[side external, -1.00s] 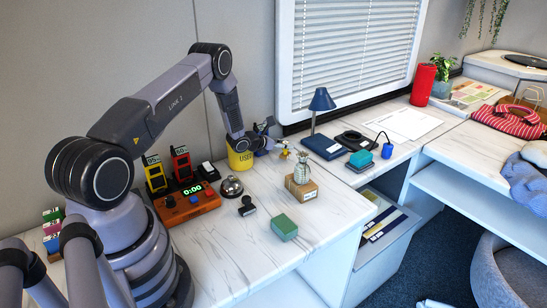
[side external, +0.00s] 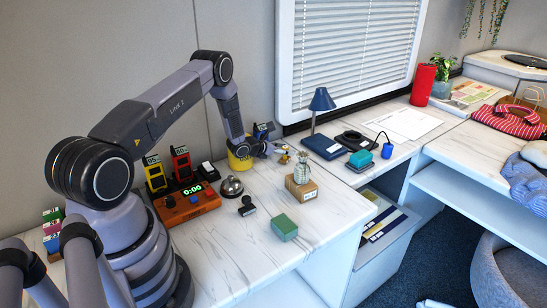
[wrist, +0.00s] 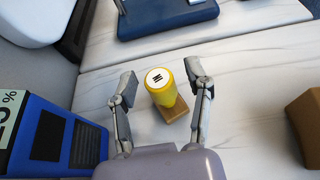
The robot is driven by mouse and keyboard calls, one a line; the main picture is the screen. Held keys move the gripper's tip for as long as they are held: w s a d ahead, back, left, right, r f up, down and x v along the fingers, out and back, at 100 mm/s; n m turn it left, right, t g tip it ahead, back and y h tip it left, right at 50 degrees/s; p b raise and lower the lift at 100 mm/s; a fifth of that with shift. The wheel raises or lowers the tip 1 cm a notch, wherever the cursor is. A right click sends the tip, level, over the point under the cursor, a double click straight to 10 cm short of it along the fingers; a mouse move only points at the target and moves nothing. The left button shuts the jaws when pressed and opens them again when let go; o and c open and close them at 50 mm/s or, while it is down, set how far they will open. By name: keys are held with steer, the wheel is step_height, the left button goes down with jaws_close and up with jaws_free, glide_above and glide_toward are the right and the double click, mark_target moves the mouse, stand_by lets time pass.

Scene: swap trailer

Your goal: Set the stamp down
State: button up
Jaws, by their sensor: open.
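The stamp (wrist: 162,88) has a yellow handle with a white, black-marked top and a small wooden base. In the wrist view it stands on the white marbled counter (wrist: 240,110), between the two fingers of my gripper (wrist: 160,85). The fingers are open, with a visible gap on each side of the handle. In the side view my gripper (side external: 277,152) is low over the back of the counter, and the stamp (side external: 284,157) shows only as a small yellow spot by the fingertips.
A blue device (wrist: 50,135) stands close at left in the wrist view. A yellow cup (side external: 239,160) is beside my wrist. A blue lamp (side external: 322,105) is behind, right. A bell (side external: 231,187) and black stamp-like object (side external: 247,206) lie nearer.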

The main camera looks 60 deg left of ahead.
mark_target(283, 148)
steer(key=v, duration=0.6)
steer(key=shift+s+r, duration=0.5)
steer(key=shift+r, duration=0.05)
steer(key=d+r+m+g+h, duration=0.3)
steer(key=d+r+m+h, duration=0.8)
steer(key=d+r, duration=0.85)
steer(key=s+d+r+m+g+y, duration=0.2)
steer(key=s+d+r+m+g, duration=0.4)
steer(key=s+d+r+m, duration=0.45)
steer(key=s+a+r+m+y, duration=0.1)
steer(key=s+m+y, duration=0.2)
steer(key=s, duration=0.5)
steer(key=s+a+r+m+y, duration=0.2)
steer(key=s+m+y, duration=0.1)
steer(key=s+m, duration=0.3)
steer(key=s+a+r+m+t+y, duration=0.1)
steer(key=s+a+m+y, duration=0.1)
steer(key=s+m, duration=0.3)
steer(key=s+y, duration=0.1)
steer(key=s, duration=0.3)
steer(key=shift+s+r, duration=0.25)
steer(key=shift+s, duration=0.1)
